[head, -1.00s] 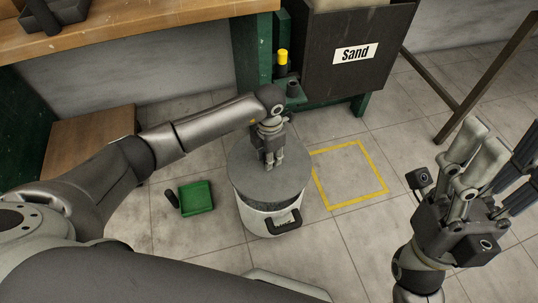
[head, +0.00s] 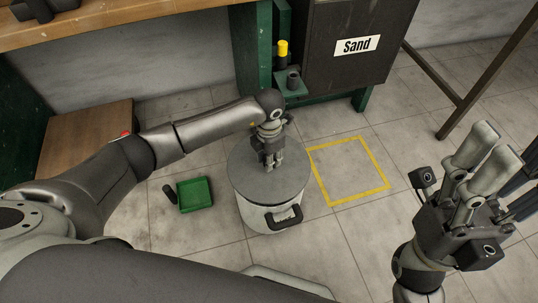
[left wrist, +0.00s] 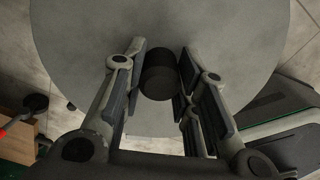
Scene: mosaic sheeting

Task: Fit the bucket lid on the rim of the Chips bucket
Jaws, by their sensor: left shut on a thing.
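The grey round bucket lid (head: 245,180) lies over the top of the white Chips bucket (head: 252,218) on the floor in the head view. It looks level, with no clear gap at the near side; its seating at the far side is hidden. My left gripper (head: 273,163) points down and is shut on the lid's dark knob (left wrist: 159,78), between the finger pads in the left wrist view. A dark handle (head: 284,221) on the bucket's front partly covers its label. My right gripper (head: 500,180) is raised at the right, open and empty.
A yellow floor square (head: 350,172) lies empty right of the bucket. A green dustpan (head: 195,194) lies to the left. A dark Sand bin (head: 350,65) and a green bench leg (head: 250,60) stand behind. A wooden box (head: 85,140) is at left.

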